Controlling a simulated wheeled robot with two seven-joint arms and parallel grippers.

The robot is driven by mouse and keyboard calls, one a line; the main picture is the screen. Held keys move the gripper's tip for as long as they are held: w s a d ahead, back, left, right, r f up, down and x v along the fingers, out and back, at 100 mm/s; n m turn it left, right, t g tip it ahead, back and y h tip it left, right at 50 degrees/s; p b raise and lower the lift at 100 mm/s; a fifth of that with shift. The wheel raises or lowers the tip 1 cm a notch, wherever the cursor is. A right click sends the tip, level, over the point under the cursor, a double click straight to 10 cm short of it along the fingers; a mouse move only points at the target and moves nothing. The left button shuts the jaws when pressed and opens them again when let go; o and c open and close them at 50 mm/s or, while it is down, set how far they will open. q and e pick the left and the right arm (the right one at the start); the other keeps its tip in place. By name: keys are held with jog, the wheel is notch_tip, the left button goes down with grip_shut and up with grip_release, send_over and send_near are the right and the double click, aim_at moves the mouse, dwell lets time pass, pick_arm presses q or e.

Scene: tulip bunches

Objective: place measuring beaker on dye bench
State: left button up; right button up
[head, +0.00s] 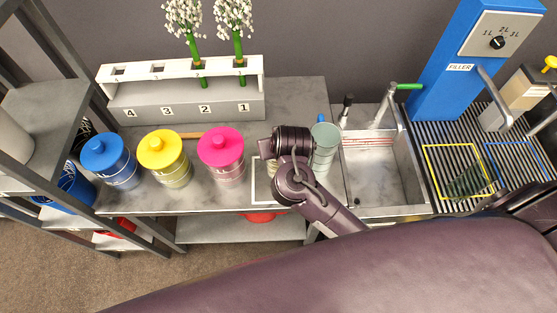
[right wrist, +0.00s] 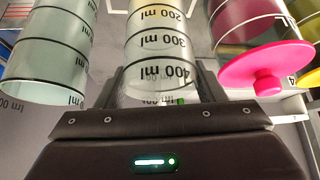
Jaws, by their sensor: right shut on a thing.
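My right gripper (head: 274,152) is over the front of the grey dye bench (head: 212,199), just left of the sink. In the right wrist view the right gripper (right wrist: 160,88) is shut on the clear measuring beaker (right wrist: 160,42), marked 200, 300 and 400 ml, with one finger on each side. In the head view most of the beaker (head: 271,168) is hidden behind the gripper, near a white outlined square (head: 255,190) on the bench. I cannot tell whether its base touches the bench. My left gripper is not in view.
A pink-lidded jar (head: 221,146) stands close left of the gripper, and a grey-green cylinder (head: 325,142) close right. Yellow (head: 163,150) and blue (head: 105,155) jars stand further left. A numbered rack (head: 185,100) with flowers is behind. A sink (head: 380,165) and blue filler (head: 450,70) are right.

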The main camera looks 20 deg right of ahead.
jog(key=shift+f+b, duration=0.55)
jog(key=shift+f, duration=2.05)
jog(key=shift+f, duration=0.2)
jog(key=o, duration=1.3)
jog(key=shift+s+r, duration=0.1)
jog(key=shift+r, duration=0.4)
jog(key=p+v, duration=0.6)
jog(key=v, duration=0.5)
jog(key=shift+s+r, duration=0.15)
